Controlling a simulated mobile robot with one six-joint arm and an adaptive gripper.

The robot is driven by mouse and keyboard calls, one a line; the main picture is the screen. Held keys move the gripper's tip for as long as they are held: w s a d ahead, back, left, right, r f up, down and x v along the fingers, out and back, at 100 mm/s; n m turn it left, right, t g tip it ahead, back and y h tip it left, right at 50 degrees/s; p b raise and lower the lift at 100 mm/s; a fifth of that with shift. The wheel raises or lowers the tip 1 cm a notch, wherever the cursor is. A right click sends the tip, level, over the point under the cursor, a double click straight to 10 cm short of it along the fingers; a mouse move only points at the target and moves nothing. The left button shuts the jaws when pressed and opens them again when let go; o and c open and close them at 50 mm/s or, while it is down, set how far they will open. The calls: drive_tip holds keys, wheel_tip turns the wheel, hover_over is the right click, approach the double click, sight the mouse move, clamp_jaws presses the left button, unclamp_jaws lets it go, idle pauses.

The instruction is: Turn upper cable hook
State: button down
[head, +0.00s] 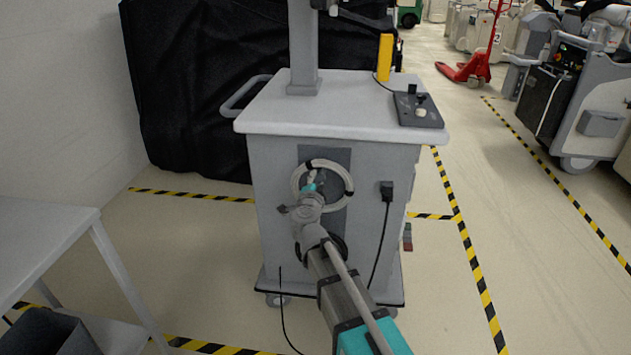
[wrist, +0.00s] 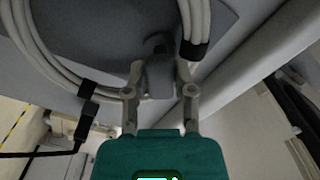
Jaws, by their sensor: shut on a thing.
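The upper cable hook (wrist: 160,72) is a grey piece between my gripper's fingers in the wrist view. My gripper (wrist: 159,84) is shut on it, one finger on each side. In the head view my gripper (head: 309,192) reaches the front of the grey cart (head: 365,160) and hides most of the hook. A coil of pale cable (head: 348,187) hangs around the hook against a dark panel. The coil also shows in the wrist view (wrist: 45,62), with a black band near the right finger. A darker coil lower down is partly hidden by my arm.
A black plug and cord (head: 387,191) hang on the cart's front, right of the coil. A control box (head: 418,110) and a yellow block (head: 384,58) sit on the cart top. A grey table (head: 45,240) stands at left. Open floor lies to the right.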

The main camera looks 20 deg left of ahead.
drive_tip(key=n, duration=0.5)
drive_tip(key=shift+d+f+n, duration=0.25)
drive_tip(key=shift+f+n, duration=0.05)
drive_tip(key=n, duration=0.6)
drive_tip(key=shift+w+d+b, duration=0.1)
drive_tip(key=shift+d+b, duration=0.2)
drive_tip(key=shift+d, duration=0.1)
drive_tip(key=shift+c, duration=2.2)
unclamp_jaws()
drive_tip(key=shift+f, duration=0.1)
drive_tip(key=s+d, duration=0.1)
drive_tip(key=s, duration=1.1)
drive_tip(key=shift+d, duration=0.25)
drive_tip(key=shift+w, duration=0.15)
